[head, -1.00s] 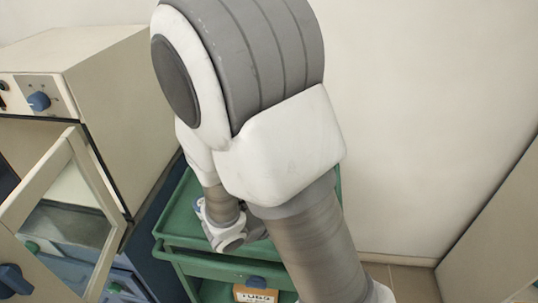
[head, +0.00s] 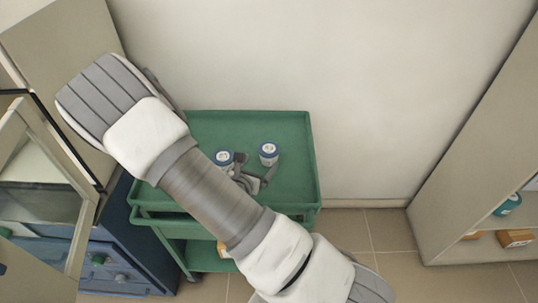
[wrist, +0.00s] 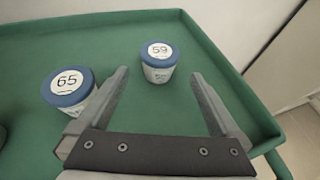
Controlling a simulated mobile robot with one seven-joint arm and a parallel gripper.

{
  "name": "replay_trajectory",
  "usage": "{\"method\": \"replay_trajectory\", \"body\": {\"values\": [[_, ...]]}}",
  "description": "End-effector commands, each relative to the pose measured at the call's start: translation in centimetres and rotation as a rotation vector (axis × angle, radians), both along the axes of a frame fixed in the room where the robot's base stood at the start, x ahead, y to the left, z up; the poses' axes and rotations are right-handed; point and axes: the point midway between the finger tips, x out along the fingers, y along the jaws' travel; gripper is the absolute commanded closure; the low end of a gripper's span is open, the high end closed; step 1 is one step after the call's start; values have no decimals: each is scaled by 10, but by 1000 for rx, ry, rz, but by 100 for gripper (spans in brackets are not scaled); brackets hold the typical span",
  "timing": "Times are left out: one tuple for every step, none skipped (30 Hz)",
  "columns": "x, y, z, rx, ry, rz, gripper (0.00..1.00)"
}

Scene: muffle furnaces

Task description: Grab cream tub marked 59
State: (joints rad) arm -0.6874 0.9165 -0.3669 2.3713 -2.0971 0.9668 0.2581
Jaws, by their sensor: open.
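The cream tub marked 59 (wrist: 158,65), white with a blue-rimmed lid, stands upright on the green cart top. In the wrist view it sits just beyond my open fingertips, between their lines. It appears to be the right-hand tub (head: 269,154) in the head view. My gripper (wrist: 159,78) is open and empty, low over the cart; it also shows in the head view (head: 258,176), partly hidden by my arm. A similar tub marked 65 (wrist: 68,90) stands outside my left finger, close to it; in the head view it is the left tub (head: 224,158).
The green cart (head: 300,135) has a raised rim and stands against the wall. A furnace with an open door (head: 28,170) is at left above blue drawers. A shelf unit (head: 470,150) with small containers is at right. The cart top behind the tubs is clear.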

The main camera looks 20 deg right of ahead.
Motion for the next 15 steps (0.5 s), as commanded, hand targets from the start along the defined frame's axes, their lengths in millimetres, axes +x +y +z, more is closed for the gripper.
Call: {"method": "replay_trajectory", "body": {"values": [[7,-7,-4,-2,-1,-3,0],[10,-10,-6,-3,0,-1,0],[15,-14,-9,-3,0,-1,0],[18,-17,-10,-2,-1,-2,0],[20,-19,-11,-1,0,-2,0],[22,-20,-13,0,0,-1,0],[24,-21,-13,0,0,0,0],[25,-22,-14,0,0,0,0],[26,-23,-14,0,-1,0,0],[27,-24,-15,0,-1,0,0],[29,-26,-15,0,-1,-1,0],[32,-29,-16,-1,-2,-1,0],[35,-31,-17,-2,-1,-2,0],[38,-34,-18,-1,0,-2,0],[43,-39,-20,-2,-1,-2,0]]}}
